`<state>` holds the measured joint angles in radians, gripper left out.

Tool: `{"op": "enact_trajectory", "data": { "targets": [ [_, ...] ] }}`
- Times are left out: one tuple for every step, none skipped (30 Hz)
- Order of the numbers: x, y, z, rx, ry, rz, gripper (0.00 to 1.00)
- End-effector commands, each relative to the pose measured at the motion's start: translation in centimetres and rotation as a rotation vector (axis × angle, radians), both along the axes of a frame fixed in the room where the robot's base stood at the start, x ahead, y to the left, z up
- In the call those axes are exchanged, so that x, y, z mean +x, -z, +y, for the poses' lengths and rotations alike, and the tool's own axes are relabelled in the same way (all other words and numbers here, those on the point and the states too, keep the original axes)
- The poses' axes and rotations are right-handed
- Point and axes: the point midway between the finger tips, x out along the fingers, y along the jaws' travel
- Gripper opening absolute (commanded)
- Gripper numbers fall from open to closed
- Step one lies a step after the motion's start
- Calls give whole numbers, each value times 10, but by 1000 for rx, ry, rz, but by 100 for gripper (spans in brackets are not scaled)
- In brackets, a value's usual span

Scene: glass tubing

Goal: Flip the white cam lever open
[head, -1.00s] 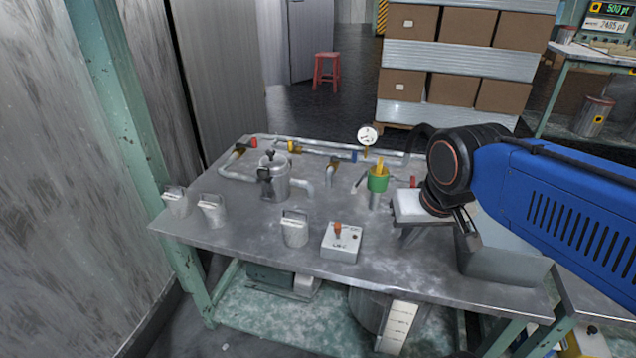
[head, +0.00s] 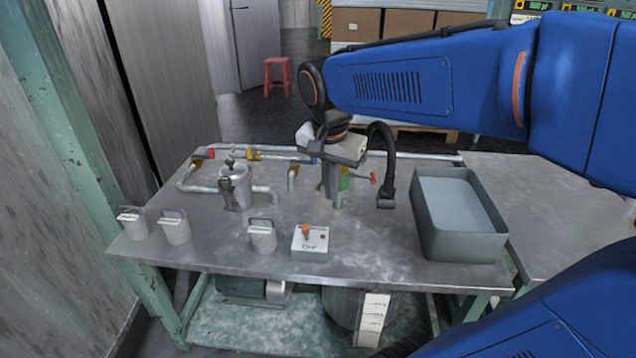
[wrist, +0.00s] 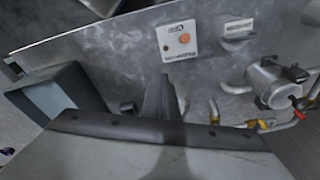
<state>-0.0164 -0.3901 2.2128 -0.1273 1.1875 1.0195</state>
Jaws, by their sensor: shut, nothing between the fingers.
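No part stands out clearly as a white cam lever. Small grey canisters stand along the table's front left: the left one (head: 134,226), the middle one (head: 175,230) and the right one (head: 262,238). Each has a pale bar across its top and a raised loop, too small to tell apart. The right canister also shows in the wrist view (wrist: 238,32).
A control box (head: 309,241) with an orange knob sits at the front. A metal pot (head: 236,186) and pipes with coloured valves stand behind. A grey tray (head: 465,245) is at the right. The tabletop (head: 375,250) between box and tray is clear.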

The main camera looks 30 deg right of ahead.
Motion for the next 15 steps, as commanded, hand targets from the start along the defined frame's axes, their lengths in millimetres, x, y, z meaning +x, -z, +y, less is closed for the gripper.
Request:
{"op": "enact_trajectory", "data": {
  "targets": [
    [9,-1,-1,-1,45,10,0],
    [12,-2,-2,0,75,15,0],
    [18,-3,-3,-1,113,21,0],
    [22,-4,-3,-2,143,24,0],
    [26,-5,-4,-3,173,29,0],
    [32,-5,-5,-6,212,34,0],
    [36,-6,-6,-8,242,37,0],
    [40,-6,-7,-10,271,41,0],
    [46,-7,-8,-12,312,45,0],
    [50,-8,-8,-15,341,48,0],
    [55,-8,-9,-18,371,53,0],
    [61,-8,-10,-22,411,55,0],
    [65,-8,-11,-26,440,58,0],
    [69,-8,-11,-30,471,61,0],
    [75,-9,-12,-35,509,64,0]
  ]
}}
